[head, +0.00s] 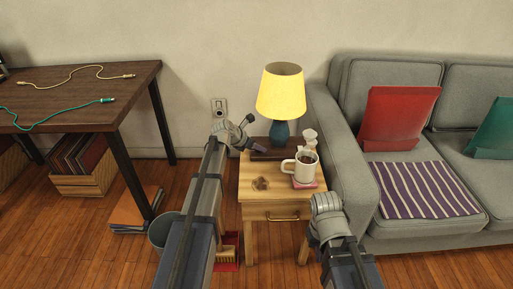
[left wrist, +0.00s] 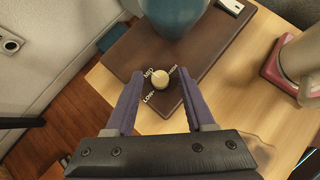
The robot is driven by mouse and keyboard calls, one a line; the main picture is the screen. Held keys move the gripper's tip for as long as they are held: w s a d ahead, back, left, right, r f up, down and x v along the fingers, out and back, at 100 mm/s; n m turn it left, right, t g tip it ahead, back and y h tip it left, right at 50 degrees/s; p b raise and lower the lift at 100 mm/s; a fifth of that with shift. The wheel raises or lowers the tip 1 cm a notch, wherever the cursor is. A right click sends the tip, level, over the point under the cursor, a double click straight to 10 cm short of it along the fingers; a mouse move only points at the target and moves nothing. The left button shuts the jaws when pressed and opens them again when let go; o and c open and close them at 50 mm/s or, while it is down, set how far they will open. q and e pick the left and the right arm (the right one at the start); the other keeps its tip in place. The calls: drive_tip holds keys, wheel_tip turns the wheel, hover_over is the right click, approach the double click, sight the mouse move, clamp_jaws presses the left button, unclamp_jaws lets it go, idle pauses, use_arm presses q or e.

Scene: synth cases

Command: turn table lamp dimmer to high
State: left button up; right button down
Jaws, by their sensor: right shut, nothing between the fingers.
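The table lamp has a glowing yellow shade (head: 281,92) and a blue body (head: 281,133) on a dark brown base. It stands at the back of the wooden side table (head: 253,204). In the left wrist view, the cream dimmer knob (left wrist: 161,82) sits on the brown base (left wrist: 127,44), in front of the blue body (left wrist: 172,12).
A white mug (head: 301,171) on a pink coaster (head: 306,185) stands right of the base, with a small white item behind it. The grey sofa (head: 342,185) borders the table at right. A wall socket (head: 219,107) is behind my left arm.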

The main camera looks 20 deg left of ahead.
use_arm(q)
clamp_jaws()
idle(0.5)
drive_tip(key=m, duration=0.1)
drive_tip(key=m+g+h, duration=0.1)
drive_tip(key=m+h, duration=0.1)
drive_tip(key=shift+w+a+g, duration=0.3)
drive_tip(key=m+g+h, duration=0.1)
drive_tip(key=m, duration=0.1)
drive_tip(key=m+g+h, duration=0.1)
drive_tip(key=m+g, duration=0.1)
drive_tip(key=m, duration=0.1)
drive_tip(key=shift+w+a, duration=0.1)
drive_tip(key=shift+w, duration=0.1)
drive_tip(key=m+g, duration=0.3)
drive_tip(key=m, duration=0.1)
drive_tip(key=shift+w+h, duration=0.2)
drive_tip(key=shift+h, duration=0.1)
drive_tip(key=shift+m+g, duration=1.6)
drive_tip(key=shift+m, duration=0.5)
